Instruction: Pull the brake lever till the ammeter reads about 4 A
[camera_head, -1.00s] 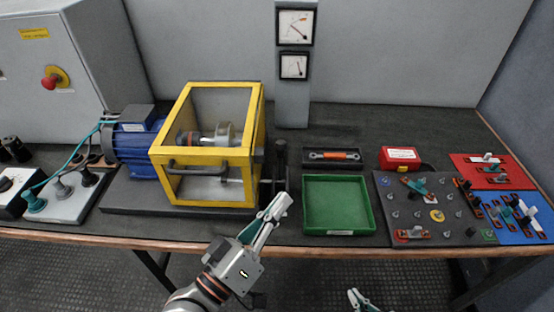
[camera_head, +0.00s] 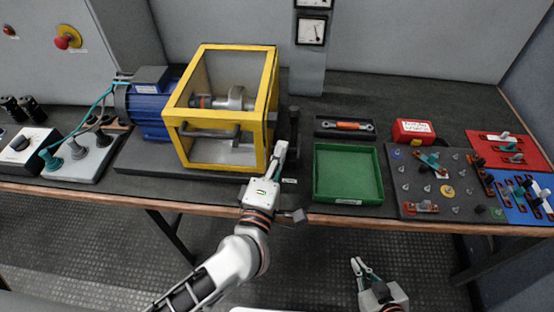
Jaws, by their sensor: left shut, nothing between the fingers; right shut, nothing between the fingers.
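The black upright brake lever (camera_head: 294,122) stands at the right side of the yellow-framed cage (camera_head: 222,168). My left gripper (camera_head: 278,152) is shut and empty, with its fingertips just in front and to the left of the lever; whether they touch it I cannot tell. Two meters sit on a grey post behind the bench. The upper meter (camera_head: 313,4) is mostly cut off by the top edge. The lower meter (camera_head: 311,31) shows its dial, but its scale is too small to read. My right gripper (camera_head: 361,268) is shut and empty, below the bench's front edge.
A blue motor (camera_head: 150,112) joins the cage on the left. A green tray (camera_head: 348,198) lies right of the lever, with an orange-handled tool (camera_head: 348,126) behind it. A grey peg board (camera_head: 415,188) and red and blue boards fill the right end.

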